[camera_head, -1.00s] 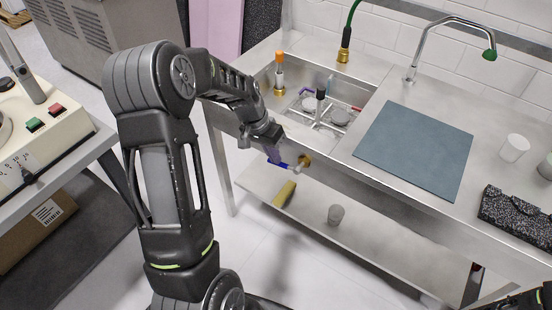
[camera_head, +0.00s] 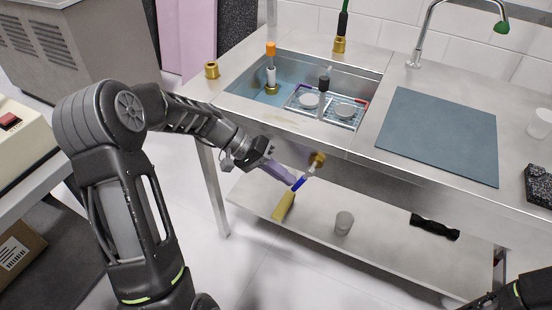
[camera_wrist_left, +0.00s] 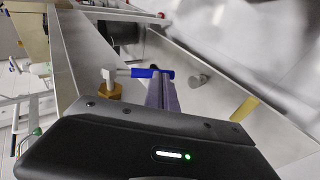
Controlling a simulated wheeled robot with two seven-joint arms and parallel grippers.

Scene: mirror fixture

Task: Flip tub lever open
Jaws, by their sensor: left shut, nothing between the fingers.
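The lever has a blue handle (camera_head: 298,184) on a brass valve (camera_head: 318,160) at the front of the steel sink tub (camera_head: 375,78). In the head view the handle points down and left from the valve. My left gripper (camera_head: 280,173), with purple fingers, is shut and empty, its tips beside the handle. In the left wrist view the purple fingers (camera_wrist_left: 161,92) reach the blue handle (camera_wrist_left: 152,72), close to its end away from the brass valve (camera_wrist_left: 103,90). I cannot tell whether they touch. The fingers of my right gripper are out of frame.
A rack with dishes (camera_head: 345,110) and an orange-topped bottle (camera_head: 271,68) stand in the tub. A grey-blue mat (camera_head: 440,135) lies on the counter. The lower shelf (camera_head: 375,235) holds a yellow object (camera_head: 284,205) and a cup (camera_head: 343,222). Floor is free in front.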

